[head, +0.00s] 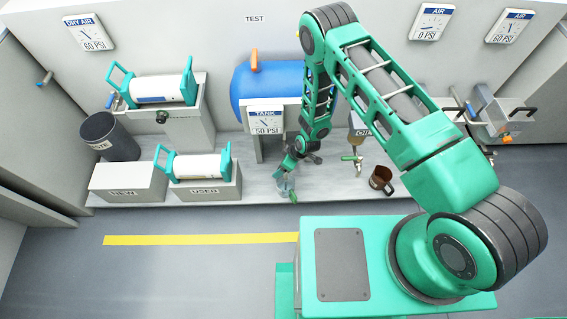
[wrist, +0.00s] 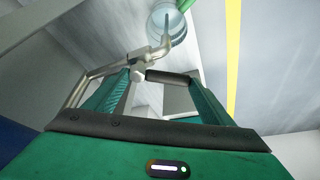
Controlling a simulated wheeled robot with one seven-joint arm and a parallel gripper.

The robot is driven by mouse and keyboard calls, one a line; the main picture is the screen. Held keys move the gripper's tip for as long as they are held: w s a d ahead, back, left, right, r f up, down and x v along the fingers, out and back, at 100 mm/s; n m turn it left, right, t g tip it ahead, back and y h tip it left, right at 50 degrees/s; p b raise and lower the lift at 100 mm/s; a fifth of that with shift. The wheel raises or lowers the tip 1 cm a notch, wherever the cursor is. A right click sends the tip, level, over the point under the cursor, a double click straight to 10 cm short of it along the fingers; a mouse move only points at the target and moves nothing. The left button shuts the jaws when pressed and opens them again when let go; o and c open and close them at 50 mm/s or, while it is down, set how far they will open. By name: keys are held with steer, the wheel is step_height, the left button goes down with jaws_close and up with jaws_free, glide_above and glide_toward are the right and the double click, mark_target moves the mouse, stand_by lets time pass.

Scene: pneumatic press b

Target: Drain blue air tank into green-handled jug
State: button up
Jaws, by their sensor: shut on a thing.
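The blue air tank (head: 262,85) sits on a stand at the back, with an orange handle on top and a gauge sign (head: 265,121) reading 50 PSI. My gripper (head: 300,154) is below its front. In the wrist view my gripper's green fingers (wrist: 158,80) are shut at the black handle (wrist: 172,77) of a metal drain valve (wrist: 150,60); the exact contact is partly hidden. The valve's pipe end shows over the mouth of a clear jug (wrist: 172,30) with a green handle (wrist: 187,4). This jug (head: 286,188) stands on the ledge in the head view.
An oil dispenser (head: 358,135) with a green-handled tap and a brown jug (head: 381,180) stand to the right. Left are a waste bin (head: 108,136), a NEW box (head: 128,183) and a USED box (head: 208,191) with a white cylinder (head: 195,166). The floor in front is clear.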

steer(key=shift+w+r, duration=0.1)
steer(key=shift+w, duration=0.2)
steer(key=o, duration=1.5)
steer(key=shift+d, duration=0.1)
steer(key=shift+s, duration=0.15)
steer(key=shift+s, duration=0.1)
steer(key=v, duration=1)
steer(key=shift+d+r, duration=0.1)
steer(key=shift+r, duration=0.2)
steer(key=shift+s, duration=0.1)
